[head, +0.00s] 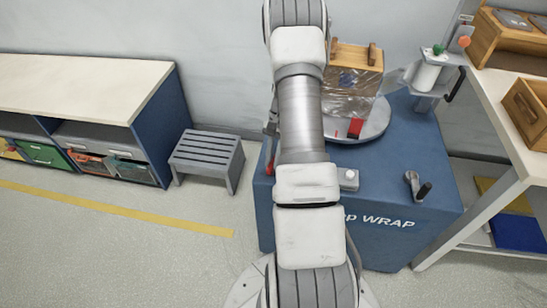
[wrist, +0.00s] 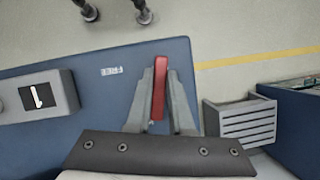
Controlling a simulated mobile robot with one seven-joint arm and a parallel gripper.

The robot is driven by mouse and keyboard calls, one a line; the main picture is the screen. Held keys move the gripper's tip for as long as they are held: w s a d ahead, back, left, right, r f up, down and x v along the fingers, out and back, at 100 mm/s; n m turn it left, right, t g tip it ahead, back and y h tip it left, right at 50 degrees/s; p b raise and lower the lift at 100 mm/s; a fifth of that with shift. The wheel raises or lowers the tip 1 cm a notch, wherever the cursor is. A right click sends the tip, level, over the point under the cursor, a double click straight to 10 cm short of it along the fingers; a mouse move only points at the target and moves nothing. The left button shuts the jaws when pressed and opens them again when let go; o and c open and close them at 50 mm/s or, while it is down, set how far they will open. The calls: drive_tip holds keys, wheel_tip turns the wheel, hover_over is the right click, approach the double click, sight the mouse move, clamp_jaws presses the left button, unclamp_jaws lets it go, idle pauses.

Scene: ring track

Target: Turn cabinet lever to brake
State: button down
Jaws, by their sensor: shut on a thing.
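The red cabinet lever (wrist: 159,82) shows in the wrist view between the two grey fingers of my gripper (wrist: 160,98), which is shut on it. The lever's red bar runs nearly straight up and down in that picture. A white FREE label (wrist: 112,71) is on the blue cabinet face to the left of the lever. No brake label can be read. In the head view the blue wrap cabinet (head: 400,150) stands behind my arm; my arm hides most of the gripper and lever there, with only a little red showing at its left edge.
A turntable (head: 376,122) with a film-wrapped crate (head: 352,90) sits on the cabinet. A grey slatted step (head: 207,155) stands left; a wooden-topped table (head: 500,120) stands right.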

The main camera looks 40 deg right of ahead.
drive_tip(key=shift+w+n+g+h, duration=0.15)
drive_tip(key=shift+n+g+h, duration=0.2)
drive_tip(key=shift+n, duration=1.25)
drive_tip(key=c, duration=0.8)
unclamp_jaws()
drive_tip(key=p+v, duration=0.3)
drive_tip(key=v, duration=1.4)
drive_tip(key=shift+w+r+p, duration=0.2)
drive_tip(key=shift+w+p, duration=0.05)
drive_tip(key=shift+p, duration=0.15)
